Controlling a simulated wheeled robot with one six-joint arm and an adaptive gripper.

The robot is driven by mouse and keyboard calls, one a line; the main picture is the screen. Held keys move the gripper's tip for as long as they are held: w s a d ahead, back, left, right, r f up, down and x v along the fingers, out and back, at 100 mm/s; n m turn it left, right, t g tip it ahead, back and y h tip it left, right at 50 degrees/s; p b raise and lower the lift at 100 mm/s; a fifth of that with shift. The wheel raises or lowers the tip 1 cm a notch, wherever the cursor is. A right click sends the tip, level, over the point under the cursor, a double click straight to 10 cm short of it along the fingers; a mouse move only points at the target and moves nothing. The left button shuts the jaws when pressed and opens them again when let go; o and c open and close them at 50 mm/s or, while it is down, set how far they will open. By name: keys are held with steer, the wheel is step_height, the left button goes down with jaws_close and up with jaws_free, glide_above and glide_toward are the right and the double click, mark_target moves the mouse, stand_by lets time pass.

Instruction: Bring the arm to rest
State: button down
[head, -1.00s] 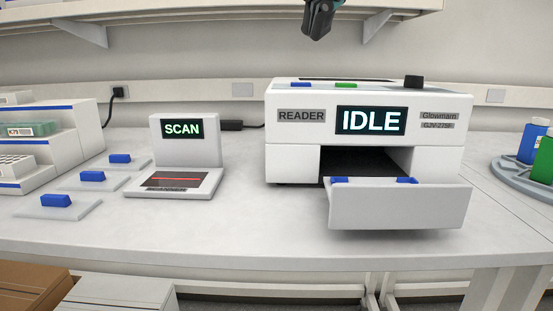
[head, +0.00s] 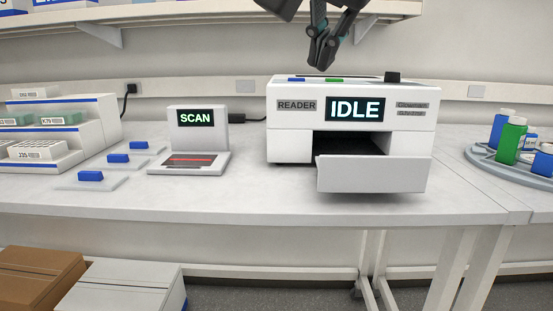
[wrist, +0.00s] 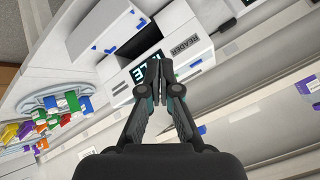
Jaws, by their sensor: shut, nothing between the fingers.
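My gripper (head: 321,62) hangs in the air above the reader at the top of the head view. Its fingers are shut with nothing between them; they also show closed together in the wrist view (wrist: 159,75). The white reader (head: 285,143) stands on the bench below, its screen showing IDLE. Its drawer (head: 370,174) is pulled out at the front. The gripper is apart from the reader. The wrist view is turned, so the reader (wrist: 185,22) appears slanted there.
A scanner (head: 216,140) reading SCAN stands left of the reader. Flat plates with blue blocks (head: 90,176) and a stepped rack (head: 97,125) are farther left. A round carousel (head: 484,156) with coloured bottles is at the right. A shelf (head: 180,14) runs above. Boxes (head: 40,278) sit below the bench.

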steer(key=s+d+f+n+g, duration=0.1)
steer(key=s+d+f+n, duration=0.1)
steer(key=f, duration=1.2)
steer(key=s+d+f+n+g, duration=0.1)
steer(key=d+f, duration=0.4)
steer(key=f, duration=0.9)
steer(key=s+d+f+n+g, duration=0.1)
steer(key=s+d+f+n, duration=0.2)
steer(key=f, duration=1.2)
steer(key=shift+s+d+n, duration=0.15)
steer(key=shift+s+n, duration=0.25)
steer(key=shift+n, duration=0.1)
